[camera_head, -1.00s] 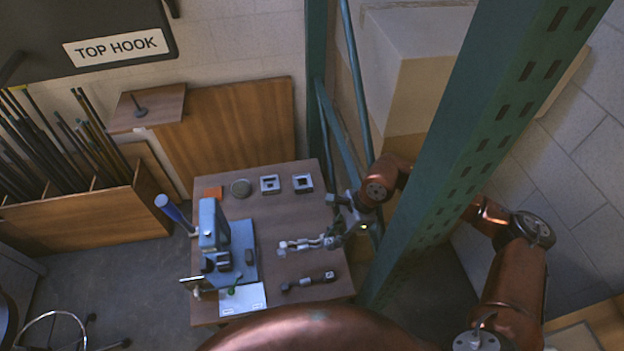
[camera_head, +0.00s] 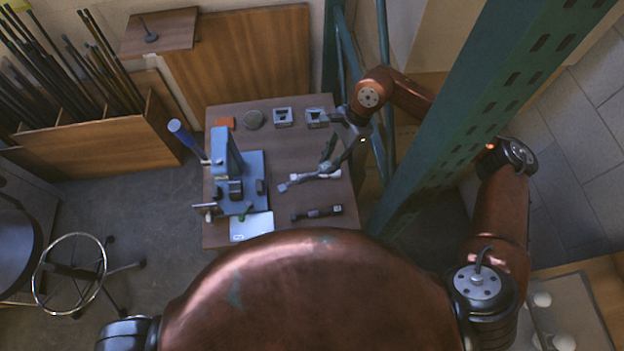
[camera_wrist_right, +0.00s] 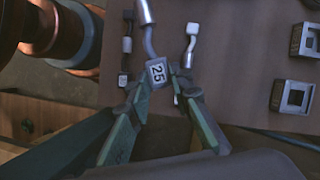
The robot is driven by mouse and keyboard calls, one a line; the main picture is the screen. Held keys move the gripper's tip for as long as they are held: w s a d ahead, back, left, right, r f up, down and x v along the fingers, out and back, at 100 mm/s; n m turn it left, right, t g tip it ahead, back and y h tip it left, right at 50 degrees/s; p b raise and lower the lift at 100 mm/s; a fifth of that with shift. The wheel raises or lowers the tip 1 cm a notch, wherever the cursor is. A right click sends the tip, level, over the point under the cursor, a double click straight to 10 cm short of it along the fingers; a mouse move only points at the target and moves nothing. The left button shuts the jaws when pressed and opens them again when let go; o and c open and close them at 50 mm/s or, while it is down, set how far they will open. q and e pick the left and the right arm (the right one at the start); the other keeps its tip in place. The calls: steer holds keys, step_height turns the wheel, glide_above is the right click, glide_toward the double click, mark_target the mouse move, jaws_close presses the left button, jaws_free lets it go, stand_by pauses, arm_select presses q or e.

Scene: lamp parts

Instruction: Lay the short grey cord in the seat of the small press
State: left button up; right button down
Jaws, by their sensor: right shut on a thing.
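The grey cord (camera_head: 292,184) has a square block marked 25 (camera_wrist_right: 157,72). My right gripper (camera_head: 325,168) is shut on that block, as the right wrist view (camera_wrist_right: 155,84) shows. The cord's free end points away from the fingers, toward the press in the head view. I cannot tell whether the cord touches the table. The small blue press (camera_head: 221,152) stands at the table's left, apart from the gripper. Dark seat parts (camera_head: 236,190) show low on its front, partly hidden by its frame. My left gripper is out of view.
A pale-ended cord (camera_wrist_right: 191,44) lies close beside the held one; a dark cord (camera_head: 316,213) lies nearer. Two square frames (camera_head: 283,117) stand at the back of the table (camera_head: 290,145). A white card (camera_head: 254,226) lies before the press. A green post (camera_head: 455,150) rises at right.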

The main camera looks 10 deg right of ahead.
steer(key=s+d+f+m, duration=0.1)
steer(key=d+m, duration=0.1)
steer(key=s+d+f+m+t, duration=0.1)
steer(key=d+f, duration=0.1)
steer(key=shift+s+f+m+y, duration=0.1)
steer(key=shift+s+m+y, duration=0.1)
steer(key=shift+m+y, duration=0.15)
steer(key=shift+f, duration=0.1)
step_height(320, 180, down, 6)
steer(key=shift+a+f, duration=0.1)
step_height(320, 180, down, 3)
steer(key=shift+f, duration=0.15)
